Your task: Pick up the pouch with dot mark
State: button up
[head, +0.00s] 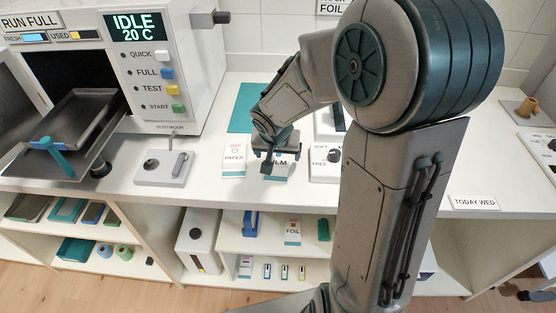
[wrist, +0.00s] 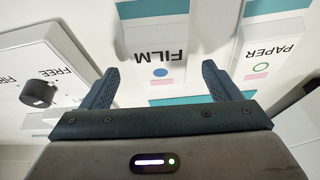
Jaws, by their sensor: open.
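The white pouch labelled FILM (wrist: 158,35) has a filled blue dot, a pink bar and teal bands. My gripper (wrist: 157,78) is open. Its fingers point at the FILM pouch, one to each side of it in the picture, with nothing held. I cannot tell how far the fingertips are from the pouch.
A white box with a black knob marked FREE (wrist: 38,92) is close beside the FILM pouch. A teal mat (head: 243,105) lies behind the pouches. A grey lever box (head: 165,168) and a white IDLE machine (head: 150,70) stand left. A FOIL pouch (head: 292,232) is on the shelf below.

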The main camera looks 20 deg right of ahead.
jog(key=shift+x, duration=0.95)
jog(key=shift+r, duration=0.1)
jog(key=c, duration=1.1)
